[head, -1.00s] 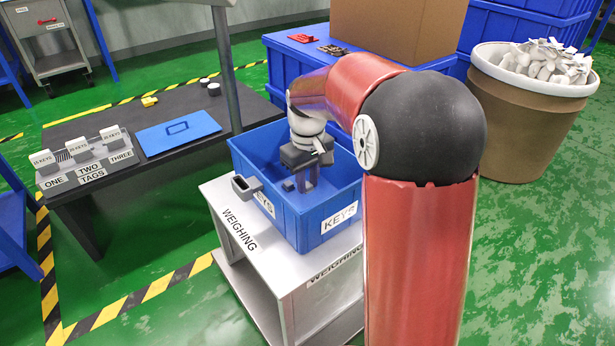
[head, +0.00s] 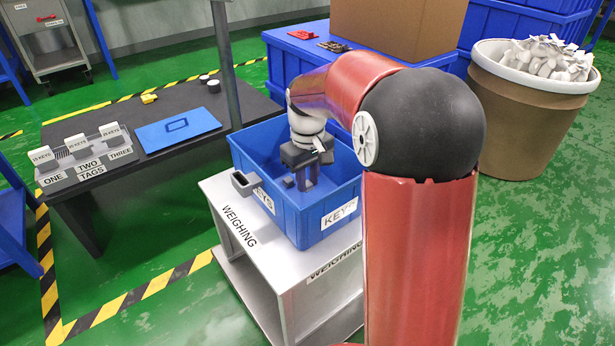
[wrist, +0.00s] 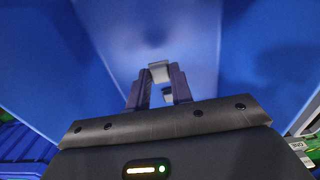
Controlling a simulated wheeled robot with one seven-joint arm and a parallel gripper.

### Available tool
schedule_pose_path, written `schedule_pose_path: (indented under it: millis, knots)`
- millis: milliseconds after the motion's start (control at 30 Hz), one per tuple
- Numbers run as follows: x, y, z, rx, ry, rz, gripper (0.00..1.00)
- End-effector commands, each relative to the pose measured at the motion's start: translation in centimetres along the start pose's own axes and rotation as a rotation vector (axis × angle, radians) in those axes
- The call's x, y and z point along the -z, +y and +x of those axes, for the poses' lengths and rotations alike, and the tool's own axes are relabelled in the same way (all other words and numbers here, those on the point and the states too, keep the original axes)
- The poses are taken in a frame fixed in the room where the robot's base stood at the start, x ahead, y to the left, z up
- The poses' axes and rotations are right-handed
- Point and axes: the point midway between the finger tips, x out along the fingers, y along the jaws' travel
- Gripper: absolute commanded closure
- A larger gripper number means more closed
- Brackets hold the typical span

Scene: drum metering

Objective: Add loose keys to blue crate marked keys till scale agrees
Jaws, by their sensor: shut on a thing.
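The blue crate marked KEYS (head: 318,208) stands on the white weighing stand (head: 245,238). My gripper (head: 306,182) points down inside the crate, below its rim. In the wrist view my gripper (wrist: 158,84) is shut on a pale grey piece, seemingly a loose key (wrist: 159,71), with blue crate surfaces around it. My arm and the crate wall hide part of the crate's inside, and I see no pile of keys there. Many pale loose keys (head: 548,58) heap above the rim of the brown drum (head: 530,108). No scale reading is legible.
A small grey box (head: 245,184) sits at the crate's left side. A dark table (head: 150,112) at the left holds a blue lid-like panel (head: 178,129) and a tag rack (head: 88,168) marked ONE, TWO, THREE. A cardboard box (head: 398,28) stands behind. Green floor is open at front left.

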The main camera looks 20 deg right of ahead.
Motion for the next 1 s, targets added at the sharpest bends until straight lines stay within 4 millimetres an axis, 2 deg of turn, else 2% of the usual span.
schedule_pose_path:
  millis: [1000]
  knots:
    - [0.0, 0.0, 1.6, 0.000, -0.001, 0.000, 0.99]
